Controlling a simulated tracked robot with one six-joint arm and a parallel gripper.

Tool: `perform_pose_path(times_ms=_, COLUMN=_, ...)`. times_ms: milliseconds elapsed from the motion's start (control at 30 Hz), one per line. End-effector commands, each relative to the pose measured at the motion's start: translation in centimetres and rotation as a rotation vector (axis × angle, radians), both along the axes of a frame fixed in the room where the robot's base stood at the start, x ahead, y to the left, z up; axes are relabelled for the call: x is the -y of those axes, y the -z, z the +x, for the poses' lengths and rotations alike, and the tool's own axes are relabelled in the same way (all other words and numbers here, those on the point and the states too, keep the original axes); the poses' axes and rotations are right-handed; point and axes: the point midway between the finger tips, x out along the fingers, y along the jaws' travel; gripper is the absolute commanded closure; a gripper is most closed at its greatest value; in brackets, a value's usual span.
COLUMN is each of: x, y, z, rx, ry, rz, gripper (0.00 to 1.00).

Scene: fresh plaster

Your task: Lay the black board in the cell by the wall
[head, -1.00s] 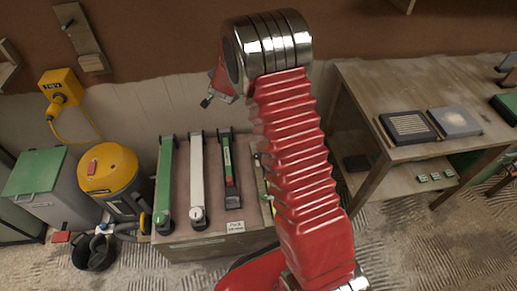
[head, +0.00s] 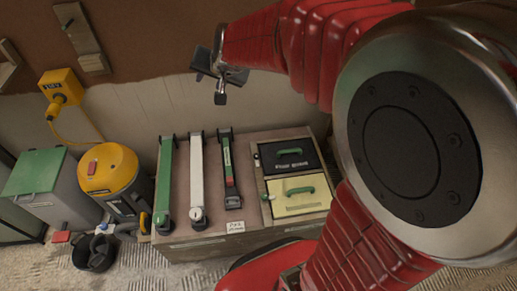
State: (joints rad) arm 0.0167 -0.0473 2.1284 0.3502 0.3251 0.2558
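A black board (head: 278,162) with a green handle lies in the far cell, by the wall, of a two-cell wooden tray (head: 262,190) on the bench. Whether it sits fully flat cannot be told from here. A cream board (head: 298,206) with a green handle lies in the near cell. My gripper (head: 220,97) is raised in front of the wall, up and left of the tray and apart from both boards. I see nothing held in it, but its small, dark fingers do not show clearly whether they are open or shut.
Three long tools, one green (head: 164,182), one white (head: 197,180) and one dark with green (head: 230,172), lie left of the tray on the bench (head: 181,210). A yellow-topped vacuum (head: 112,178) and a black bucket (head: 95,252) stand on the floor left of it.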

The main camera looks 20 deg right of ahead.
Motion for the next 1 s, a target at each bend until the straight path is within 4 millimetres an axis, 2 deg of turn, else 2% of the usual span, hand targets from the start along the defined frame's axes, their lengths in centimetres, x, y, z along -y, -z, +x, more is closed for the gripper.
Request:
perform_pose_path(times_ms=133, x=-0.4, y=-1.5, z=-4.3, rx=-0.023, ry=-0.079, rz=-0.059, gripper=0.64)
perform_pose_path(times_ms=400, x=-0.5, y=-2.6, z=-12.3, rx=-0.079, ry=-0.213, rz=-0.174, gripper=0.64)
perform_pose_path(times_ms=800, x=0.8, y=-2.0, z=-23.9, rx=-0.176, ry=-0.376, rz=-0.354, gripper=0.64)
perform_pose_path(times_ms=900, x=1.3, y=-1.5, z=-26.2, rx=-0.199, ry=-0.406, rz=-0.393, gripper=0.64)
perform_pose_path(times_ms=1000, x=1.6, y=-1.1, z=-27.7, rx=-0.216, ry=-0.425, rz=-0.417, gripper=0.64)
